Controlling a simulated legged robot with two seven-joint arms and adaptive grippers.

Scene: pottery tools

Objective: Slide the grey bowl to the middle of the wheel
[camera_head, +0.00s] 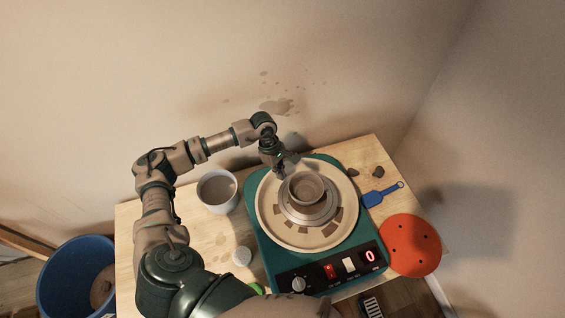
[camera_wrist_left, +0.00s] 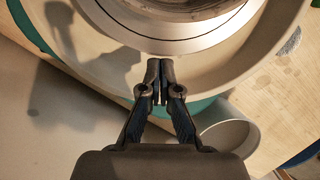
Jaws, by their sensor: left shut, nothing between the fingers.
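The grey bowl (camera_head: 306,189) stands upright on the round metal head of the pottery wheel (camera_head: 268,222), near its middle and apparently a little toward the back. The wheel has a cream splash pan and a green body. My left gripper (camera_head: 286,168) is shut and empty at the back left of the bowl, over the pan. In the left wrist view the shut fingertips (camera_wrist_left: 160,64) are just outside the edge of the metal wheel head (camera_wrist_left: 165,35). I cannot tell whether the fingers touch anything. My right gripper is not in view.
A white cup (camera_head: 217,207) stands left of the wheel and also shows in the left wrist view (camera_wrist_left: 232,135). A blue tool (camera_head: 381,196), dark lumps (camera_head: 377,172) and an orange disc (camera_head: 410,246) lie to the right. A blue bin (camera_head: 62,285) stands at lower left.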

